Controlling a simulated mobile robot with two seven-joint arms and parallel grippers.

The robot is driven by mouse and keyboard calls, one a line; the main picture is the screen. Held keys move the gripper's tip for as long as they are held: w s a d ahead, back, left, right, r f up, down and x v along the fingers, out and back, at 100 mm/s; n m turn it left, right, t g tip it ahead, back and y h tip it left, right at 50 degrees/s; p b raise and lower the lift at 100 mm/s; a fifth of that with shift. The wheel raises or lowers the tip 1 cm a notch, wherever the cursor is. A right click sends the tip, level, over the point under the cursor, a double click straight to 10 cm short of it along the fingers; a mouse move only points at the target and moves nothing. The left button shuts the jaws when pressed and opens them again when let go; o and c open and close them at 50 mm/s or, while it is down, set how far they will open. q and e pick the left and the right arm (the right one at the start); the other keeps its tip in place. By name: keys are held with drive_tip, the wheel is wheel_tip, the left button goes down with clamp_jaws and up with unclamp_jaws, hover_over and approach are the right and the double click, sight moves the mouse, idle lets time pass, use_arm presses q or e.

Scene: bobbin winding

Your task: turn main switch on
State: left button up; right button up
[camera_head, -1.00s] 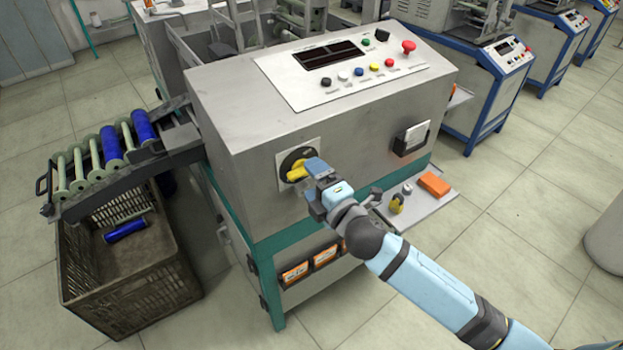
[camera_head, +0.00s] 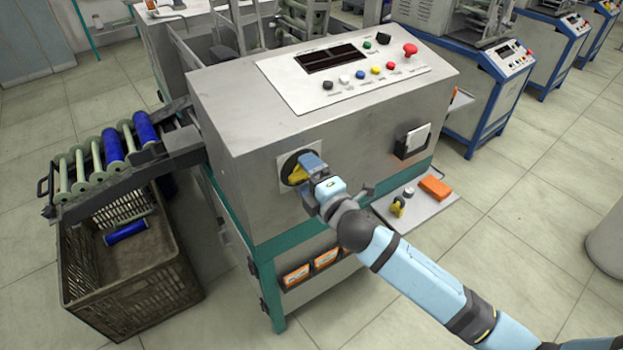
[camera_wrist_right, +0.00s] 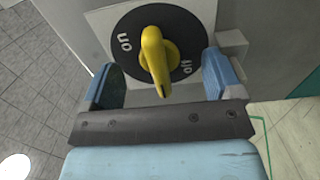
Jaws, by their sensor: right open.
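The main switch is a black round dial (camera_wrist_right: 118,64) with a yellow knob (camera_wrist_right: 153,58) on a pale square plate. "On" and "off" marks show on either side of the knob in the wrist view, and the knob stands between them there. In the head view the knob (camera_head: 296,178) is partly hidden by my right gripper (camera_head: 309,170). My right gripper is open, with its blue fingers (camera_wrist_right: 164,80) on either side of the knob and gaps showing on both sides. My left gripper is not in view.
The winding machine (camera_head: 235,110) has a control panel (camera_head: 285,75) with a dark display and several buttons. A small shelf (camera_head: 425,210) holds an orange box (camera_head: 435,187) below right. A crate (camera_head: 90,300) and a bobbin rack (camera_head: 75,205) stand at left.

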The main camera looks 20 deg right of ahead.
drive_tip(key=shift+w+a, duration=0.15)
drive_tip(key=shift+w, duration=0.35)
